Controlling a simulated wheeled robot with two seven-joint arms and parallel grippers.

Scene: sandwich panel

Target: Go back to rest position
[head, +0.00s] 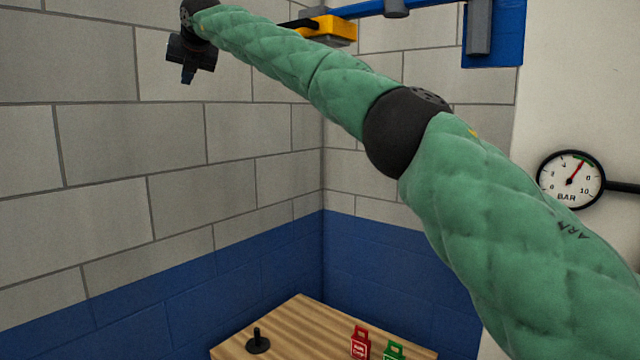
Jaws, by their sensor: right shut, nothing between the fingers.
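My right arm, in a green quilted sleeve, comes in from the lower right of the head view and reaches up across to the upper left. My right gripper (188,74) is at its end, small and dark, high in front of the grey block wall. It points downward, is shut and holds nothing. My left gripper and left arm are not in view.
A wooden table (290,322) stands low in the corner, with a black knobbed piece (258,341), a red tag (360,342) and a green tag (393,351). A pressure gauge (571,180) is at right. A yellow-orange device (330,29) and blue rail (375,6) are behind the arm.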

